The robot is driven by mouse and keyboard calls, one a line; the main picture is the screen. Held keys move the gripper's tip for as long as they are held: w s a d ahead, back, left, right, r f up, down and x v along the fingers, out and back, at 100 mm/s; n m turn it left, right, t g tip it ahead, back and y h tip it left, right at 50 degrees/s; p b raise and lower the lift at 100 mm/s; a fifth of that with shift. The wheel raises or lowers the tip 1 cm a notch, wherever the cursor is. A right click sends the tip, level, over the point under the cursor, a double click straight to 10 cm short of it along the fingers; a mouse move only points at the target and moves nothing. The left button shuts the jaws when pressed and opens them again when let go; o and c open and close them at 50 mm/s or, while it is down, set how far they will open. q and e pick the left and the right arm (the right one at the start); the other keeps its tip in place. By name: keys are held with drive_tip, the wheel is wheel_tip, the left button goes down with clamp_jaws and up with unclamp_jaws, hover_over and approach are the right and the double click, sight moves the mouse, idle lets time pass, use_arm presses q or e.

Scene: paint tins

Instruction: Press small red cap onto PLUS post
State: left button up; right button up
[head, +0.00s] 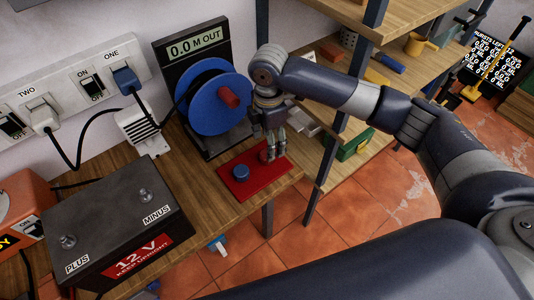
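The black 12 V battery (115,225) stands at the lower left on the wooden bench. Its PLUS post (68,241) is a bare grey stud at the near left, and the MINUS post (145,195) is at the right. A red mat (232,188) lies to the right of the battery with a small blue cap (241,172) on it. My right gripper (270,154) points down at the far right part of the mat, beside the blue cap. I cannot make out a small red cap; the fingers may hide it against the red mat. My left gripper is out of view.
A blue reel (212,97) with a red knob stands behind the mat, before a meter reading 0.0 M OUT. A power strip (70,90) with plugs and cables runs along the wall. An orange box (22,205) is left of the battery. Shelves (345,165) stand right of the bench.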

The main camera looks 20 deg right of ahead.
drive_tip(key=shift+w+f, duration=0.1)
drive_tip(key=shift+f, duration=0.25)
drive_tip(key=shift+w+f, duration=0.1)
drive_tip(key=shift+f, duration=0.25)
wheel_tip(320, 180, down, 5)
drive_tip(key=shift+w+d+r+p, duration=0.1)
drive_tip(key=shift+w+r+p, duration=0.1)
drive_tip(key=shift+p, duration=0.5)
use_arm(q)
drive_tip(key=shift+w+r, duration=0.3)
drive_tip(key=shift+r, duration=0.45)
use_arm(e)
drive_tip(key=shift+s, duration=0.1)
drive_tip(key=c, duration=1.1)
